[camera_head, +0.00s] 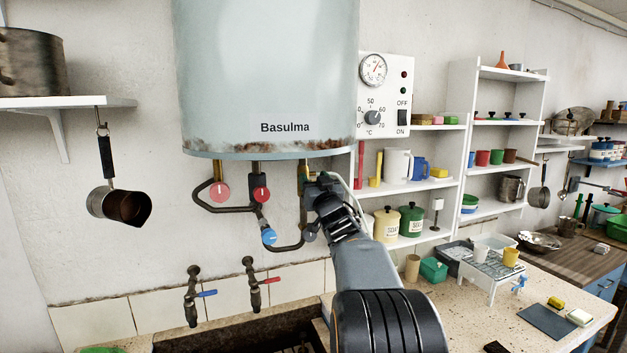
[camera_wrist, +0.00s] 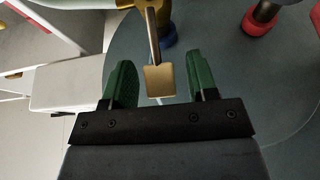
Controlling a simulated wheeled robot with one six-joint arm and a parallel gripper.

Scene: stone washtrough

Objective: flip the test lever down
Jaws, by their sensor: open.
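The test lever (camera_wrist: 160,82) is a brass-coloured arm with a flat square paddle. In the wrist view it hangs between the two green finger pads of my gripper (camera_wrist: 163,80), with a gap on each side. My gripper is open around the paddle and does not appear to touch it. In the head view my gripper (camera_head: 322,188) is up under the right part of the boiler (camera_head: 268,75), beside a brass fitting (camera_head: 303,176). The lever itself is hidden there by my gripper and arm.
Pipes under the boiler carry a red knob (camera_head: 219,192) and a blue knob (camera_head: 269,236) left of my gripper. A control panel (camera_head: 386,95) and a loaded white shelf (camera_head: 430,187) are close on the right. Two taps (camera_head: 250,280) are on the wall below.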

